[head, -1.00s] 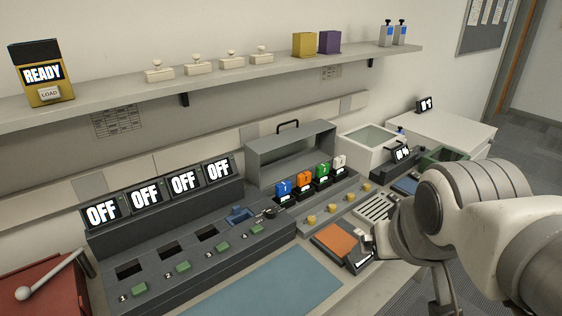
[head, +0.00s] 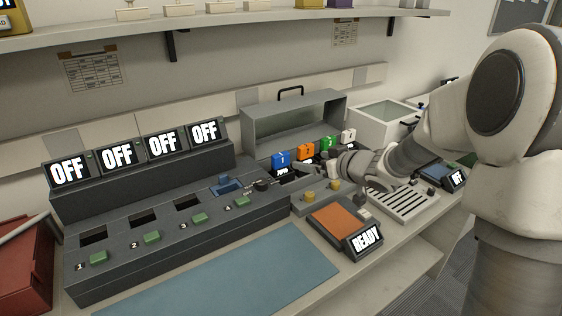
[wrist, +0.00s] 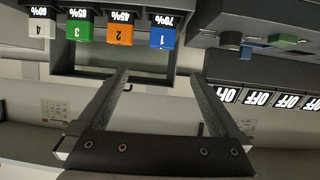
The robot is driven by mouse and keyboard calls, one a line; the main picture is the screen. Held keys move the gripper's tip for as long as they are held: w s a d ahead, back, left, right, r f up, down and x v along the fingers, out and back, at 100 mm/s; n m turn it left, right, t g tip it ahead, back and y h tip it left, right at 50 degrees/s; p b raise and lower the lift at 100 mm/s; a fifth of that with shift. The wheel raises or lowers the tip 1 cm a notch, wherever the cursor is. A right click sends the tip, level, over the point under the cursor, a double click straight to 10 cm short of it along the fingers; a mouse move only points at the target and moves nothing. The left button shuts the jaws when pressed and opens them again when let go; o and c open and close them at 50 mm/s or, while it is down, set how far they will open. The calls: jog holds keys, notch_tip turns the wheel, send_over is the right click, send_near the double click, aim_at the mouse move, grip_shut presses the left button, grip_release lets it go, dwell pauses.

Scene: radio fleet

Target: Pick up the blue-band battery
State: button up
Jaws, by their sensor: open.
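The blue-band battery (head: 281,160) stands in a row of coloured batteries at the back of the bench, at the row's left end. In the wrist view, which is upside down, the blue battery (wrist: 162,37) carries a 1 and lies beyond the fingertips, between the lines of the two fingers. My gripper (wrist: 160,76) is open and empty, apart from the battery. In the head view my gripper (head: 318,170) is just right of and in front of it, its fingers partly hard to make out.
Orange (head: 305,152), green (head: 327,146) and white (head: 348,136) batteries stand close to the right. A grey open-fronted case (head: 262,142) is behind them. A console with OFF screens (head: 117,155) is left. A blue mat (head: 215,275) lies clear in front.

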jog(key=b, duration=0.3)
send_near(282, 157)
jog(key=x, duration=0.5)
jog(key=shift+s+a+f, duration=0.1)
jog(key=shift+a+f, duration=0.05)
jog(key=shift+a, duration=0.05)
jog(key=shift+d+b+x, duration=0.1)
jog(key=shift+b+x, duration=0.4)
jog(key=shift+x, duration=1.1)
jog(key=shift+d+b+x, duration=0.15)
jog(key=shift+b+x, duration=0.35)
jog(key=shift+x, duration=1.1)
jog(key=shift+y, duration=0.3)
jog(key=c, duration=1.5)
